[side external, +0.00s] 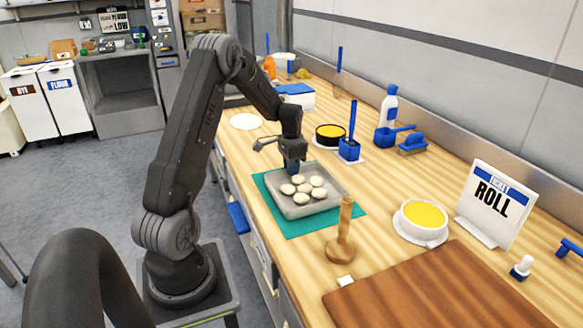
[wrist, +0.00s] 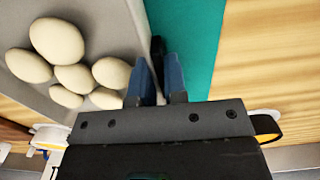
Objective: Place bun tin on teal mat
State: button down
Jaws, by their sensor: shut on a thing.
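The bun tin (side external: 332,201) is a grey, shallow tray with several pale round buns in it. In the side external view it sits over the teal mat (side external: 294,227), which shows along its left and front sides. I cannot tell whether the tin rests fully on the mat or is slightly above it. My gripper (side external: 293,168) is at the tin's far edge, pointing down. In the wrist view, my gripper's blue fingers (wrist: 160,85) are shut on the rim of the tin (wrist: 118,22), with the teal mat (wrist: 186,35) beside it.
A wooden pestle-like tool (side external: 345,232) stands close to the mat's front right corner. A bowl with yellow contents (side external: 423,218), a ROLL sign (side external: 497,203) and a brown board (side external: 440,290) are to the right. A blue brush holder (side external: 349,149) stands behind the tin.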

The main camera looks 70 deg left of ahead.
jog(key=c, duration=1.2)
grip_release()
jog(key=shift+o, duration=0.2)
notch_tip(320, 180, up, 12)
jog(key=d+r+t, duration=0.1)
jog(key=d+r, duration=0.5)
jog(key=d, duration=0.4)
jog(key=s+d+t, duration=0.1)
jog(key=s+d, duration=0.4)
jog(key=d, duration=0.3)
jog(key=s+d+r+t, duration=0.1)
jog(key=s+d+t, duration=0.1)
jog(key=s+d, duration=0.3)
jog(key=s+d+r+t, duration=0.1)
jog(key=s+d, duration=0.4)
jog(key=d, duration=0.6)
jog(key=shift+r+t, duration=0.25)
jog(key=shift+t, duration=0.05)
jog(key=shift+s, duration=0.1)
